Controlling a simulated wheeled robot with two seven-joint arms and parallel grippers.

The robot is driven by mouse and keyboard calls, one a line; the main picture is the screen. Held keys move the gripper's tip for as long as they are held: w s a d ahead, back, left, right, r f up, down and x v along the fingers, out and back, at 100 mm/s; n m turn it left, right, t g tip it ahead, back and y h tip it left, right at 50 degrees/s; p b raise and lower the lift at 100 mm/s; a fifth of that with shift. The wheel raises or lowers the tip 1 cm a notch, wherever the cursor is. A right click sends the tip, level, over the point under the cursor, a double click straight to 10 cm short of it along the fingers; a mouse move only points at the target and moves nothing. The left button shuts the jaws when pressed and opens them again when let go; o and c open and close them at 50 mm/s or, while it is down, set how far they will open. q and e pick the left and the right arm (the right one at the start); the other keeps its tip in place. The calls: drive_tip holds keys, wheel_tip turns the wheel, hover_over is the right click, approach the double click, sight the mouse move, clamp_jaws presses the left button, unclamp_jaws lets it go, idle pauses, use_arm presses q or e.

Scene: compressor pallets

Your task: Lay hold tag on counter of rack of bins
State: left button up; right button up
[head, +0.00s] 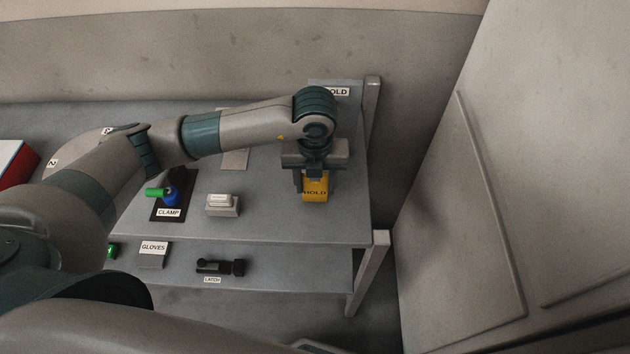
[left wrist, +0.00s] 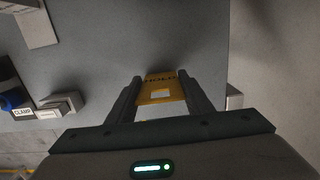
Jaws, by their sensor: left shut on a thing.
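The hold tag (head: 316,190) is yellow-orange with the word HOLD on it. My left gripper (head: 314,178) points down over the right part of the grey counter (head: 280,215) and is shut on the tag. In the left wrist view the tag (left wrist: 161,84) sits between the two fingers (left wrist: 160,98), with the grey counter surface beyond it. I cannot tell whether the tag touches the counter or is just above it. A white HOLD label (head: 337,91) is at the counter's back right, partly hidden by my arm. My right gripper is not in view.
On the counter, left of the tag, are a pale block (head: 222,205) and a dark CLAMP plate (head: 163,209) with a blue and green clamp. A lower shelf holds a GLOVES card (head: 153,250) and a black latch (head: 220,267). A post (head: 373,120) stands at the right edge.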

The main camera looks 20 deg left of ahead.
use_arm(q)
drive_tip(key=shift+f, duration=0.2)
drive_tip(key=o, duration=1)
drive_tip(key=shift+r, duration=0.1)
drive_tip(key=shift+r, duration=0.2)
drive_tip(key=shift+r, duration=0.35)
drive_tip(key=shift+s+d+r+b, duration=0.15)
drive_tip(key=shift+r+b, duration=0.4)
drive_tip(key=shift+r, duration=1.3)
drive_tip(key=shift+s+a+r+b, duration=0.15)
drive_tip(key=shift+r+b, duration=0.45)
drive_tip(key=shift+r, duration=1.25)
drive_tip(key=shift+s+d+r+b, duration=0.15)
drive_tip(key=shift+r+b, duration=0.4)
drive_tip(key=shift+r, duration=1.3)
